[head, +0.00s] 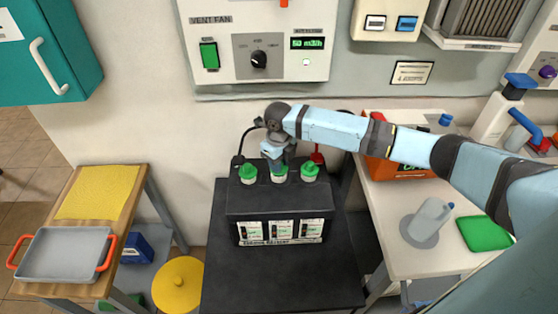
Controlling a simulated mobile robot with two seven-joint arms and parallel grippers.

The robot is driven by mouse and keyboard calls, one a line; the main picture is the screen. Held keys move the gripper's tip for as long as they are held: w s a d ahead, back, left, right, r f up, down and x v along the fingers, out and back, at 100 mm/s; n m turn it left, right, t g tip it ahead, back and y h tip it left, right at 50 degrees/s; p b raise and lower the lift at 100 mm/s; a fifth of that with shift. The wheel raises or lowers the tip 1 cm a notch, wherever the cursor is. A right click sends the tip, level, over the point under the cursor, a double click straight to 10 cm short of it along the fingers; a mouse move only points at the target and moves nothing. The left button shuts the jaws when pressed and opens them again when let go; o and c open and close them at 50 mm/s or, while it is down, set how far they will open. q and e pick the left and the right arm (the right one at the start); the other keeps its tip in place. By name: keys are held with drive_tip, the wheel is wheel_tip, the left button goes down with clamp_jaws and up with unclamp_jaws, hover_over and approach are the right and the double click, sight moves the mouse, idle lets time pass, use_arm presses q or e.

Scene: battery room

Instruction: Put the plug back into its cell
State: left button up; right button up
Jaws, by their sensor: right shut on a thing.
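A black battery (280,205) with three cells stands on a dark stand. Green plugs sit on its left cell (248,174) and right cell (310,171). A third green plug (280,175) is at the middle cell, directly under my right gripper (278,165). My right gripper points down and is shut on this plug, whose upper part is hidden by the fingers. I cannot tell whether the plug is seated in the cell or just above it. My left gripper is not in view.
A vent fan panel (257,40) hangs on the wall behind. A right table (420,255) holds a squeeze bottle (431,217), a green pad (485,233) and an orange box (395,172). A wooden table (130,200) at left holds a grey tray (62,260) and a yellow cloth (98,192).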

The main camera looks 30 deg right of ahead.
drive_tip(key=shift+p, duration=0.4)
idle(0.3)
drive_tip(key=shift+f+p, duration=0.15)
drive_tip(key=shift+p, duration=0.45)
idle(1.2)
idle(0.3)
drive_tip(key=o, duration=1)
